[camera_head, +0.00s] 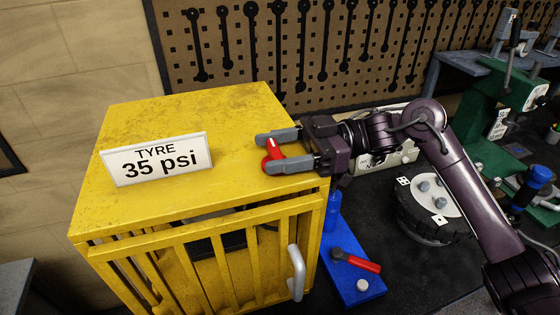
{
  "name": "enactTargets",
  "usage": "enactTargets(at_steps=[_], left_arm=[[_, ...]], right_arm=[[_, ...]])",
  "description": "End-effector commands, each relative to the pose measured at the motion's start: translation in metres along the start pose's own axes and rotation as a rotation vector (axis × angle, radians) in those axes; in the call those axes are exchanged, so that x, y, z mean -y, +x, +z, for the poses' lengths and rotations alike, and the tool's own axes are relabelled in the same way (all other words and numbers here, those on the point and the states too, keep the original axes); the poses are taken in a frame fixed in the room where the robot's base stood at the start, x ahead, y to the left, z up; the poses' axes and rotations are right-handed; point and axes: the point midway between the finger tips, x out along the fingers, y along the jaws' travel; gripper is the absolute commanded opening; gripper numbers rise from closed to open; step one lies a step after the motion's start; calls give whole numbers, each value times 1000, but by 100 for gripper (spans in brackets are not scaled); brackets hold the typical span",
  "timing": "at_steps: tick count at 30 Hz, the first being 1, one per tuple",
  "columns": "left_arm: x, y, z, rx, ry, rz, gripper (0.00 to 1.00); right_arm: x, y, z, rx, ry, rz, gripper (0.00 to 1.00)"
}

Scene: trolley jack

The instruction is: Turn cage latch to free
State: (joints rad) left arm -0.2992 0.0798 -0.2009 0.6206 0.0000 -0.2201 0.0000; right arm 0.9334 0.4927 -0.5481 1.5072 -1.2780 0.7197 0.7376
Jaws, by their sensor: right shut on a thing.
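The yellow cage (230,115) stands at left centre, with a barred front door (215,255) and a grey door handle (296,272). The door looks closed. A small red latch (269,152) sits on the cage top near its right edge. My right gripper (279,152) comes in from the right at the cage top, with its two grey fingers on either side of the red latch, shut on it. The fingers hide part of the latch. My left gripper is not in view.
A white sign (157,160) reading "TYRE 35 psi" stands on the cage top. Right of the cage is a blue plate (352,278) with a red-handled lever (357,261). A round dark part with a white face (432,194) and green machines (486,110) stand further right. A pegboard (300,55) is behind.

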Motion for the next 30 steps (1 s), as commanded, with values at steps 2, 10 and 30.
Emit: enactTargets(at_steps=[2,10,30], left_arm=[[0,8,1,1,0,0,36],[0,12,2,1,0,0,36],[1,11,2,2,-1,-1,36]], right_arm=[[1,2,7,7,7,-29,35],[2,3,6,9,8,-66,36],[1,2,3,5,4,-65,80]])
